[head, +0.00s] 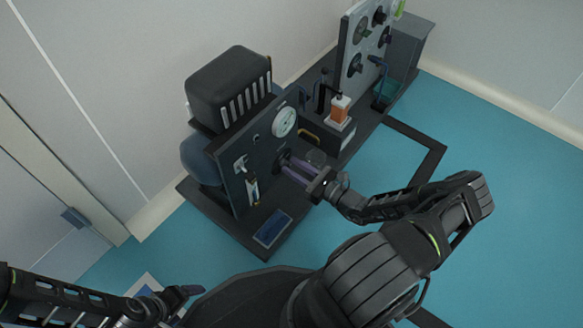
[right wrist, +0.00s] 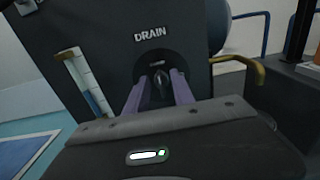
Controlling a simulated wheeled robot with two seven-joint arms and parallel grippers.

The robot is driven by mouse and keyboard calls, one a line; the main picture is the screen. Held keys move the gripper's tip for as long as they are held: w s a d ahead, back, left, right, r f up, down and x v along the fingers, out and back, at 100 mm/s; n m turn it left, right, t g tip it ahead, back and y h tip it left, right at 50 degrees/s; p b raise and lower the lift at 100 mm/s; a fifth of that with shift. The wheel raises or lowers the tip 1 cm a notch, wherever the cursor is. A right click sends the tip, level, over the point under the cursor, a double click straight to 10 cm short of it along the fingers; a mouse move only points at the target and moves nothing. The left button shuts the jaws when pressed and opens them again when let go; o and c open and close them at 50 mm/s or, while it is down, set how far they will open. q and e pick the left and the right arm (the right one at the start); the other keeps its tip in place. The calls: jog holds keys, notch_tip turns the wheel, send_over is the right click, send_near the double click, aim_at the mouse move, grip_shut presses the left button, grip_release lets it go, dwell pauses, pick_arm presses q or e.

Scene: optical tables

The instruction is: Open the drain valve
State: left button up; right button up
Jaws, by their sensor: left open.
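The drain valve (right wrist: 160,86) is a dark knob with a narrow upright grip on the black panel, under the white word DRAIN in the right wrist view. My right gripper (right wrist: 160,92) has purple fingers, one on each side of the knob, with gaps showing between fingers and grip. It is open. In the head view my right gripper (head: 284,163) reaches the panel's lower right, and its fingertips and arm partly hide the valve. My left gripper (head: 188,291) is open and empty at the lower left, far from the panel.
A white-faced gauge (head: 284,122) sits above the valve. A sight tube (right wrist: 84,84) stands left of it. A brass-coloured handle (right wrist: 240,64) juts out at right. An orange bottle (head: 340,108) and a knobbed panel (head: 362,45) stand farther back. The teal floor (head: 490,190) at right is clear.

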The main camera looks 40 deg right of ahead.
jog(key=shift+w+a, duration=0.2)
jog(key=shift+w, duration=0.35)
grip_shut()
